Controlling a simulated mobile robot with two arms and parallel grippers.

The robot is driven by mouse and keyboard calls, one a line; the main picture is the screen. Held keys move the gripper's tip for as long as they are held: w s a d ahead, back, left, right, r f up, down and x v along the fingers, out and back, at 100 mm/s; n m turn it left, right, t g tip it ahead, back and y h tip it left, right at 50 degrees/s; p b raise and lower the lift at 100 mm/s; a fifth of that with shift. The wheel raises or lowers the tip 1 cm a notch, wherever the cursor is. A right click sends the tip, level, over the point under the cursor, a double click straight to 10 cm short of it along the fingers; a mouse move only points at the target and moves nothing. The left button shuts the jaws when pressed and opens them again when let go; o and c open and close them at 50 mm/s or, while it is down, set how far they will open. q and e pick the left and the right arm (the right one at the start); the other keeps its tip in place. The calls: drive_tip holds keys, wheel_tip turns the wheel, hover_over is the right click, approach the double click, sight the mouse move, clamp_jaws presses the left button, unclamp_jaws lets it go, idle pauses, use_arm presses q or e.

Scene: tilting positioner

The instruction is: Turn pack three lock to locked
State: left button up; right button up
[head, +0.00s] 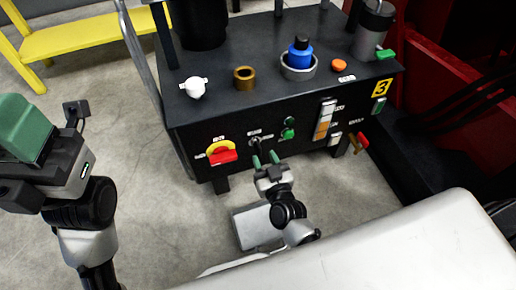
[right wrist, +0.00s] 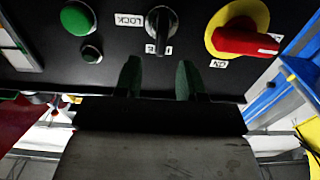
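The black box-shaped pack (head: 190,130) bears a yellow "3" label (head: 381,88). The lock is a small dark lever knob (head: 256,141) on its front face. In the right wrist view the knob (right wrist: 160,27) stands roughly upright, with a "LOCK" label (right wrist: 129,20) to its left and another label, partly hidden, below it. My right gripper (head: 265,160) is open just in front of the knob; its green fingers (right wrist: 158,72) are apart, nothing between them, short of the knob. My left gripper (head: 50,128) is at the left edge, away from the pack; its finger gap is unclear.
A red rotary handle on yellow (head: 221,153) and a green button (head: 288,133) flank the lock. A red-tipped lever (head: 361,141) juts out further right. Fittings stand on the pack's top, including a blue plug (head: 300,56).

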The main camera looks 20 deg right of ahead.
sight(260, 150)
drive_tip(key=w+b, duration=0.1)
drive_tip(key=w, duration=0.4)
drive_tip(key=shift+w+a+b, duration=0.1)
drive_tip(key=shift+w+b, duration=0.15)
drive_tip(key=shift+b, duration=0.15)
clamp_jaws()
